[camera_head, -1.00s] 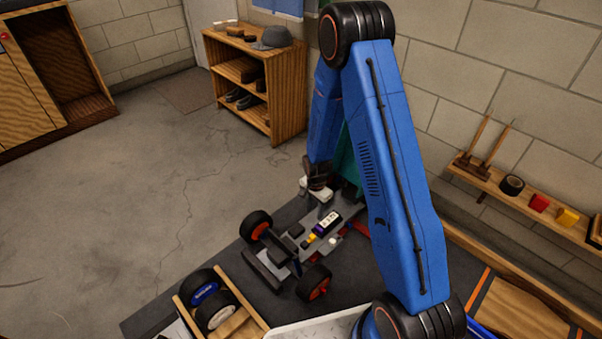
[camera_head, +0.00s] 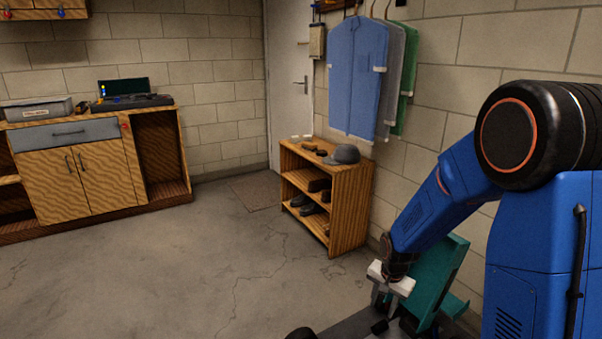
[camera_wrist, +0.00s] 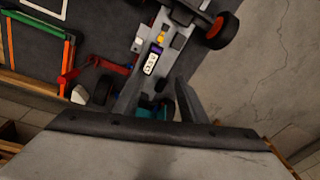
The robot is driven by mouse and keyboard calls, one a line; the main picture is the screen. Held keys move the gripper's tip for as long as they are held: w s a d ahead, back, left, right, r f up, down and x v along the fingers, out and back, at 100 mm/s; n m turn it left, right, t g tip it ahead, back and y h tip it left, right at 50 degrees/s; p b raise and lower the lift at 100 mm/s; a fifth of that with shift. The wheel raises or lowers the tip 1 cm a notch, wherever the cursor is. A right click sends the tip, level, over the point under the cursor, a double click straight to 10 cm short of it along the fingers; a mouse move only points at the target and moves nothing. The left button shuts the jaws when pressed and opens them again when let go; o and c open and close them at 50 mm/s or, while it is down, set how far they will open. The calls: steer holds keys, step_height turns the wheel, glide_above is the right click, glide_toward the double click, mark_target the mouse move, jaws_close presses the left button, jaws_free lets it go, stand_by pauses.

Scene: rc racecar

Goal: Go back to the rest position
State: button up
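My gripper (camera_head: 390,288) hangs from my blue arm at the lower right of the head view, above the dark work surface. In the wrist view my gripper (camera_wrist: 157,90) has its two fingers apart, with no object held between them. The racecar chassis (camera_wrist: 180,38) lies below and beyond the fingertips, with an orange-hubbed wheel (camera_wrist: 222,30) at its upper right. A small labelled dark-and-white box (camera_wrist: 152,62) sits on the chassis. In the head view most of the car is below the frame edge; only a dark wheel top shows.
A teal stand (camera_head: 440,285) is close to the right of my gripper. A wooden shoe shelf (camera_head: 345,205) stands by the wall, below hanging jackets (camera_head: 357,75). A wooden cabinet (camera_head: 100,178) is at the left. Red parts (camera_wrist: 75,66) lie beside the car. The floor at left is clear.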

steer(key=s+d+r+n+t, duration=0.1)
steer(key=s+r+n, duration=0.1)
steer(key=s+r, duration=0.55)
steer(key=s+d+r+n+t, duration=0.15)
steer(key=s+r, duration=0.25)
steer(key=r, duration=0.6)
steer(key=s+r+n, duration=0.2)
steer(key=s+r, duration=0.2)
steer(key=s, duration=0.5)
steer(key=s+r+n, duration=0.3)
steer(key=s, duration=0.6)
steer(key=shift+d+r+t, duration=0.35)
steer(key=shift+r+t, duration=0.05)
steer(key=shift+t, duration=0.05)
